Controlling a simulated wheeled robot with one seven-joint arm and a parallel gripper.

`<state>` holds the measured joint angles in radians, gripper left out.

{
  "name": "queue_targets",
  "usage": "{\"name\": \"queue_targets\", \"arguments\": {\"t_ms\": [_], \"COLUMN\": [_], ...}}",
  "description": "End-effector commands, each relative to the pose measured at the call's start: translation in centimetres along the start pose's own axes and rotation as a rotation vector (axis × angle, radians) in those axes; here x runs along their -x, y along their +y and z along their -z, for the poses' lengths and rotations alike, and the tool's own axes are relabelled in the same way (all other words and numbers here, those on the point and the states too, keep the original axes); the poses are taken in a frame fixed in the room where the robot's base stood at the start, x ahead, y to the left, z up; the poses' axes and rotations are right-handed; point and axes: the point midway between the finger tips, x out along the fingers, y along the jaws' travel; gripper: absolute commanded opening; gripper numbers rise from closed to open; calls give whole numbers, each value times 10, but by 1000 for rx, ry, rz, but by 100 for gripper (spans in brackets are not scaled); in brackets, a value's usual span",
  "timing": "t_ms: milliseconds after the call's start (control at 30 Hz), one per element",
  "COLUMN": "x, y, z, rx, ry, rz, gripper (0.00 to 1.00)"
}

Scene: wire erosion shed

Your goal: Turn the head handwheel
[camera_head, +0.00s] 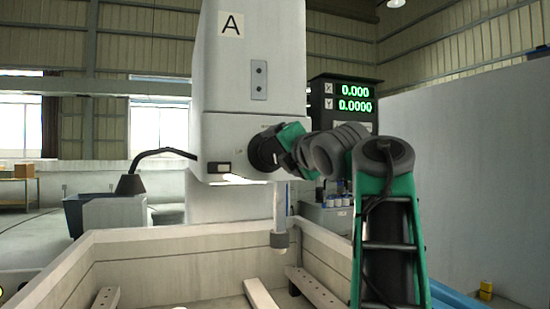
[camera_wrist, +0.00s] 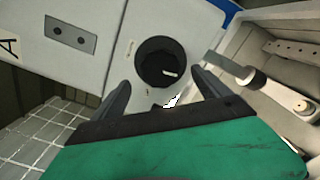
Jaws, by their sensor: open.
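The head handwheel (camera_head: 262,153) is a dark round knob on the lower right side of the pale machine head (camera_head: 240,60). In the wrist view the handwheel (camera_wrist: 158,62) is a black disc with a small light mark, between and ahead of my two fingers. My gripper (camera_head: 281,149) comes to it from the right in the head view, with its green body close against the wheel. In the wrist view my gripper (camera_wrist: 161,80) is open, one finger on each side of the wheel. I cannot tell whether the fingers touch it.
A display (camera_head: 345,100) with green digits stands behind my arm. Below the head is an open tank (camera_head: 75,262) with pale bars (camera_head: 262,297) inside. A vertical nozzle (camera_head: 279,225) hangs into the tank near my arm. A black lamp (camera_head: 130,184) is at left.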

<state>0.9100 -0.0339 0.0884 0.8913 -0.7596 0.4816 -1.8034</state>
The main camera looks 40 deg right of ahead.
Motion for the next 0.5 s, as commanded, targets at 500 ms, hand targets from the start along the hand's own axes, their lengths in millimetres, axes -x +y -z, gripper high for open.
{"name": "queue_targets", "arguments": {"t_ms": [500], "x": [17], "y": [11], "z": [-5], "rx": [1], "ry": [3], "rz": [-3], "gripper": [87]}}
